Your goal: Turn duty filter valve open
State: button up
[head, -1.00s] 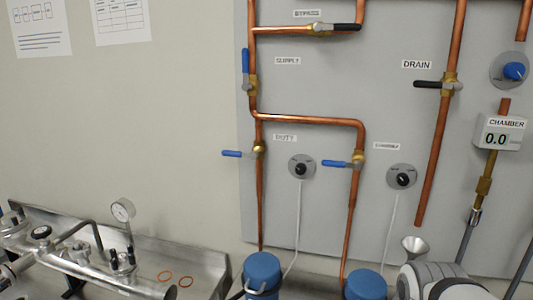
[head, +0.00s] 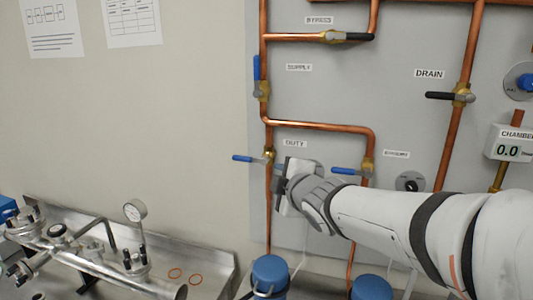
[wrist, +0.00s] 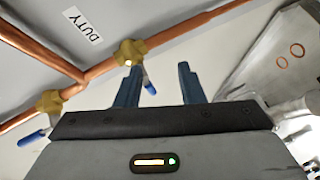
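The duty valve is a brass body (head: 268,156) on a vertical copper pipe under the DUTY label (head: 295,143). Its blue handle (head: 243,158) points left, crosswise to the pipe. My gripper (head: 279,186) is just right of and below this valve in the head view. In the wrist view, my gripper (wrist: 161,78) has its two fingers apart with nothing held. The duty valve's brass body (wrist: 130,52) shows just beyond the fingertips, and its blue handle (wrist: 150,88) appears between the fingers. Whether the fingers reach the handle's depth I cannot tell.
A second blue-handled valve (head: 345,170) is close to my wrist, on the right-hand pipe. The supply valve (head: 262,90) is above, the black-handled drain valve (head: 461,95) to the right.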

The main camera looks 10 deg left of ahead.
aim_at(244, 160)
jog(key=w+a+n+y, duration=0.1)
jog(key=a, duration=0.2)
jog(key=w+a+r+n+y+p, duration=0.1)
jog(key=w+a, duration=0.1)
jog(key=a, duration=0.2)
jog(key=w+a+n, duration=0.1)
jog(key=w+a, duration=0.1)
jog(key=a, duration=0.1)
jog(key=shift+a+r+n+y, duration=0.2)
jog(key=shift+r+n+y, duration=0.1)
jog(key=shift+r+y, duration=0.1)
grip_shut()
jog(key=shift+d, duration=0.1)
